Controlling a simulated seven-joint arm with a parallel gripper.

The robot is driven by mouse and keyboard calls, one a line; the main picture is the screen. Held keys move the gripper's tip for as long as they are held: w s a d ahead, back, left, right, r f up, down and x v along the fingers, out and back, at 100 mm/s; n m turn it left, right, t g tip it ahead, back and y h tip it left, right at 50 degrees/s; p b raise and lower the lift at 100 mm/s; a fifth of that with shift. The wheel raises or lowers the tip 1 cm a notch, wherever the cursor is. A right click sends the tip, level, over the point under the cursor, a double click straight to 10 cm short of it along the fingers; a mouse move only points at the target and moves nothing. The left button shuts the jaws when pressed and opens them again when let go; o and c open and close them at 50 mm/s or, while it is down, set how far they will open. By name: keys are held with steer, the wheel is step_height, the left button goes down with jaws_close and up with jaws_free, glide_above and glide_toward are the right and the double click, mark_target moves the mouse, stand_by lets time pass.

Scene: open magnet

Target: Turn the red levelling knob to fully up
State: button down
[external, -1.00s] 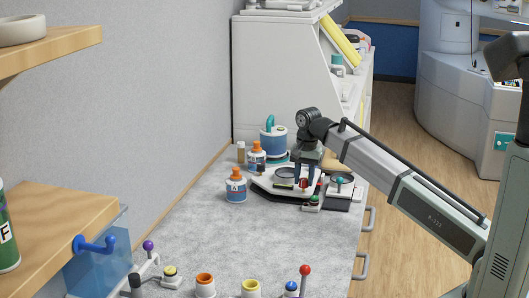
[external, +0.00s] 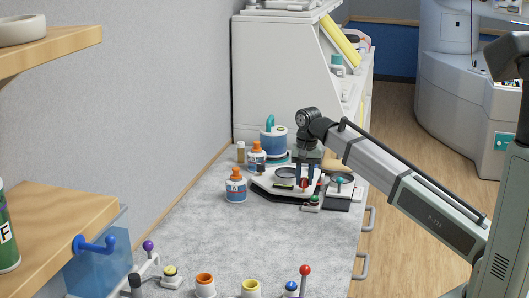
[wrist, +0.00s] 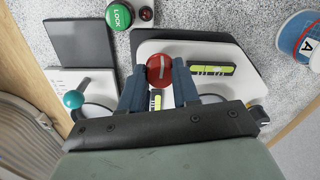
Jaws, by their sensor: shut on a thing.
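The red levelling knob (wrist: 159,69) sits at the edge of a white levelling plate (wrist: 200,49) in the wrist view. A pale line runs across its top, close to upright in the picture. My gripper (wrist: 159,80) has its two blue fingers on either side of the knob and is shut on it. In the external view my gripper (external: 307,182) reaches down over the plate, and its fingers hide much of the knob. A yellow-green bubble level (wrist: 211,69) lies on the plate to the right of the knob. A second level (wrist: 156,99) shows between the fingers.
A green LOCK button (wrist: 119,14) and a small dark red button (wrist: 146,13) lie beyond the plate. A teal-knobbed lever (wrist: 74,99) stands to the left. Orange-capped bottles (external: 236,187) stand left of the plate. The counter's middle (external: 225,235) is clear.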

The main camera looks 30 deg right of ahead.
mark_target(303, 178)
steer(key=n, duration=0.5)
steer(key=shift+n, duration=0.3)
steer(key=n, duration=0.5)
steer(key=shift+w, duration=0.1)
steer(key=c, duration=1.9)
jaws_free()
steer(key=n, duration=0.6)
steer(key=shift+o, duration=0.2)
steer(key=n, duration=0.5)
steer(key=shift+w+h, duration=0.1)
steer(key=shift+h, duration=0.2)
steer(key=o, duration=1)
steer(key=shift+o, duration=0.2)
step_height(303, 178, up, 14)
steer(key=shift+f, duration=0.15)
